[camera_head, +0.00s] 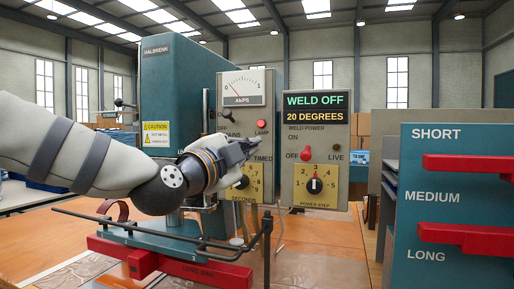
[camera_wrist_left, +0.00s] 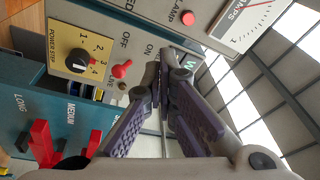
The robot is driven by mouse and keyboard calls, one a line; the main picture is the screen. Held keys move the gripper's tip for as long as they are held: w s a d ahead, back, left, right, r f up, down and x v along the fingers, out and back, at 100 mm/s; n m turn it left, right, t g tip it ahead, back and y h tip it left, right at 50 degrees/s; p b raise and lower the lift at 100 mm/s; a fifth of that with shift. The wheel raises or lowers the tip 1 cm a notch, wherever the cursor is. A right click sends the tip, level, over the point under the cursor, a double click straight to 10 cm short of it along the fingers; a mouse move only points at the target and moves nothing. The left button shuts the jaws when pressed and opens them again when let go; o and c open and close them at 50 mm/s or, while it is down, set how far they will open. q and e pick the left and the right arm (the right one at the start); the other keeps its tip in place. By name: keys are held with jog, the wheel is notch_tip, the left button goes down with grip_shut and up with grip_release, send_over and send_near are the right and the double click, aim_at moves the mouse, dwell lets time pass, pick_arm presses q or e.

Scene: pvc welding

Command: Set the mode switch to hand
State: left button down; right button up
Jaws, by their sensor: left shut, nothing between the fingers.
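The mode switch itself is not visible. The word TIMED shows on the grey meter panel (camera_head: 262,112) in the head view, and my left gripper (camera_head: 251,145) covers the area just left of it. The gripper is shut and empty, its fingertips in front of that panel, close to the TIMED label. In the left wrist view the gripper (camera_wrist_left: 164,66) is shut, with its tips over the edge of the neighbouring weld power panel (camera_wrist_left: 110,30). Whether the tips touch anything, I cannot tell. My right gripper is not in view.
A red lamp (camera_head: 262,124) and a yellow SECONDS dial (camera_head: 241,182) sit on the meter panel. The weld power panel has a red switch (camera_head: 306,154) and a power step knob (camera_head: 315,186). A black rail (camera_head: 160,234) runs in front. A teal rack (camera_head: 450,220) stands at right.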

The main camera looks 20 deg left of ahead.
pick_arm(q)
jog(key=x, duration=0.3)
jog(key=b+x, duration=0.1)
jog(key=x, duration=0.6)
jog(key=shift+w+a+f+b, duration=0.1)
jog(key=shift+w+f+b, duration=0.2)
jog(key=shift+f+b, duration=0.1)
jog(key=a, duration=0.2)
jog(key=s+a+f, duration=0.1)
jog(key=shift+a, duration=0.15)
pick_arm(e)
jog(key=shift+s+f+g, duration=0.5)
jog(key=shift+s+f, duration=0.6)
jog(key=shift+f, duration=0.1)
pick_arm(q)
jog(key=shift+w, duration=0.15)
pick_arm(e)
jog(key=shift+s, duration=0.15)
